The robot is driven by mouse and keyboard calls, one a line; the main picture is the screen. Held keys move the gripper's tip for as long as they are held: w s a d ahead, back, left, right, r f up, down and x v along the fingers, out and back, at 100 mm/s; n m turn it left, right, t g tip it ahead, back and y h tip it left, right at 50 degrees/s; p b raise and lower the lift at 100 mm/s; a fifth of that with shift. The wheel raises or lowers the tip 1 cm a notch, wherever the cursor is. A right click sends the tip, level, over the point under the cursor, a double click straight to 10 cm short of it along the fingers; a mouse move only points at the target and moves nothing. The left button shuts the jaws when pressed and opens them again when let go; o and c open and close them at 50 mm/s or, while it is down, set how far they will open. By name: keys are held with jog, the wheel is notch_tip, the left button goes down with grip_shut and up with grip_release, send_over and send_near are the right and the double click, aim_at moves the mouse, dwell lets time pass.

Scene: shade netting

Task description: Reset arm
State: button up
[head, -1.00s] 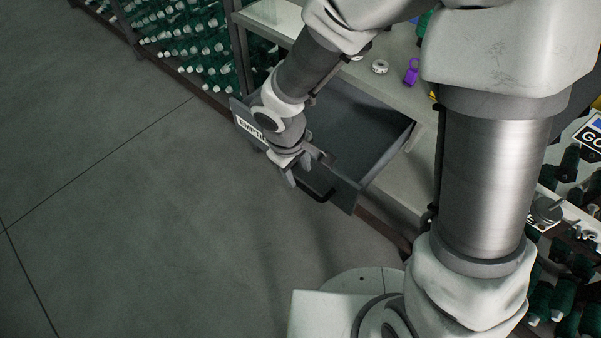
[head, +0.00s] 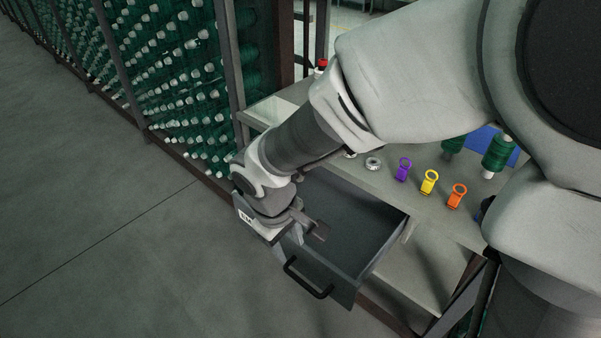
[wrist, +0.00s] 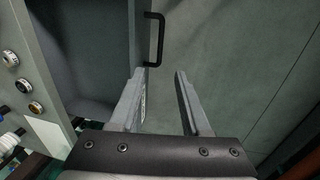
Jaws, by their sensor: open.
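My gripper (wrist: 162,103) is open and empty in the wrist view, with a clear gap between its two fingers. In the head view my gripper (head: 300,243) is at the front panel of a pulled-out grey drawer (head: 372,262), and my arm covers part of that panel. The drawer's black handle (head: 308,280) is just below and right of the gripper. The handle (wrist: 157,40) also shows ahead of the fingers in the wrist view, apart from them. The inside of the drawer that I can see is bare.
A rack of green spools (head: 180,75) stands behind left. The floor (head: 120,260) at left is clear.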

jog(key=shift+r, duration=0.1)
jog(key=s+d+r+m+t+p, duration=0.2)
jog(key=d+r+m+p, duration=0.3)
jog(key=d+r, duration=0.5)
jog(key=s+d+r+m+t+y+p, duration=0.1)
jog(key=s+d+r+m+p, duration=0.3)
jog(key=d+r, duration=0.6)
notch_tip(320, 180, up, 7)
jog(key=shift+s+f+m+t+p, duration=0.2)
jog(key=shift+s+m+t+p, duration=0.2)
jog(key=shift+m+p, duration=0.4)
